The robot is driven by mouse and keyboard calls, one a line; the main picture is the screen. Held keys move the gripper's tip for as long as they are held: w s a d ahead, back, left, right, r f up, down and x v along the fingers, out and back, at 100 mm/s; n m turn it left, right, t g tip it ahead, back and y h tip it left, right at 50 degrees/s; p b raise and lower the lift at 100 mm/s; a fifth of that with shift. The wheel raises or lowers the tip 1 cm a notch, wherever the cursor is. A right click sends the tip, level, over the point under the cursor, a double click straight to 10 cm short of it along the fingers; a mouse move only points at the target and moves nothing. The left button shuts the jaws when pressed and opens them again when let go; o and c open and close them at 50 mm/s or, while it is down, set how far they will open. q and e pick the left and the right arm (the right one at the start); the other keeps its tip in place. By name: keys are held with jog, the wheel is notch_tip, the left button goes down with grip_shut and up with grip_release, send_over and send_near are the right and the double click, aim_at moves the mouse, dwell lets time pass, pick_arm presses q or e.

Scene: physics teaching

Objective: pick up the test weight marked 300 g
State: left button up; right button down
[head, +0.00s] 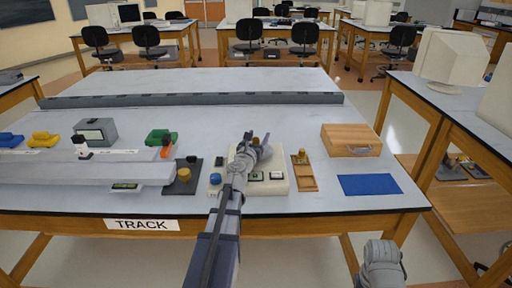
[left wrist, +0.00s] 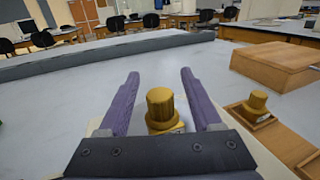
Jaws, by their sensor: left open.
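A brass knobbed weight (left wrist: 162,108) stands upright between the fingers of my left gripper (left wrist: 160,76) in the left wrist view, with a gap to them. Part of a pale label shows low on it; I cannot read it. In the head view my left gripper (head: 263,144) is over the cream device (head: 275,186) and hides that weight. A second brass weight (head: 300,157) stands on a small wooden tray (head: 305,184), also in the left wrist view (left wrist: 256,103). A third brass weight (head: 183,175) stands on a black plate (head: 170,190). My right gripper is out of view.
A wooden box (head: 350,138) and a blue mat (head: 369,184) are at the table's right. A long grey rail (head: 190,99) crosses the back. A pale track (head: 80,172), toy cars (head: 44,139) and a grey box (head: 96,131) fill the left. The table behind the rail is clear.

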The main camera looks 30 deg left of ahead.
pick_arm(q)
jog(key=shift+w+a, duration=0.1)
jog(key=shift+w, duration=0.3)
jog(key=shift+s, duration=0.1)
grip_shut()
dwell(0.4)
